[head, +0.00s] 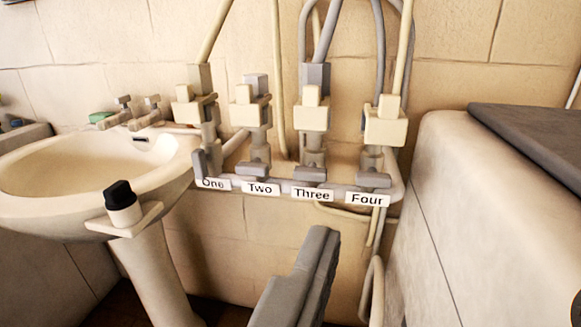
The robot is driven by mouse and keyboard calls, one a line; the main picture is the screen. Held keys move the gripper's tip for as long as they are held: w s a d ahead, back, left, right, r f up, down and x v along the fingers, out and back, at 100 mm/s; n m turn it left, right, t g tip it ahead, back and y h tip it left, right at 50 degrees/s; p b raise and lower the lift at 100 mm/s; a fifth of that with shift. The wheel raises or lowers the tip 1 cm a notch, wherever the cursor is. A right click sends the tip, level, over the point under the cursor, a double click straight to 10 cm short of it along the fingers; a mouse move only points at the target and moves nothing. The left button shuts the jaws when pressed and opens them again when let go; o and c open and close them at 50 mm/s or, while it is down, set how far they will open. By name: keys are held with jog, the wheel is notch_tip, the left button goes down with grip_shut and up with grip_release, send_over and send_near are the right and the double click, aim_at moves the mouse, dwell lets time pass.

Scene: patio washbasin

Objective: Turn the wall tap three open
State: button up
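Wall tap three (313,135) stands in the row of taps on the pipe, above the label "Three" (312,194). Its grey handle (311,174) sits low on the front, just above the label, and lies crosswise like those of taps two and four. A cream block (311,112) is on its upper body. My gripper (318,240) is below and in front of label three, apart from the tap. Its grey fingers lie together with no gap between them, and nothing shows in them.
Tap one (200,163) has its handle more upright; tap two (253,170) and tap four (373,179) flank tap three. A washbasin (60,212) with a black-capped container (122,203) is left. A pale block with a dark top (470,220) is right.

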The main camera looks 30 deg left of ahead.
aim_at(309, 175)
jog(key=w+a+f+n+y, duration=0.2)
jog(key=w+a+f+y, duration=0.1)
jog(key=w+a+f, duration=0.9)
jog(key=x, duration=1)
jog(key=f+x, duration=0.1)
jog(key=x, duration=0.4)
jog(key=shift+w+d, duration=0.1)
jog(key=shift+w, duration=0.35)
jog(key=c, duration=1)
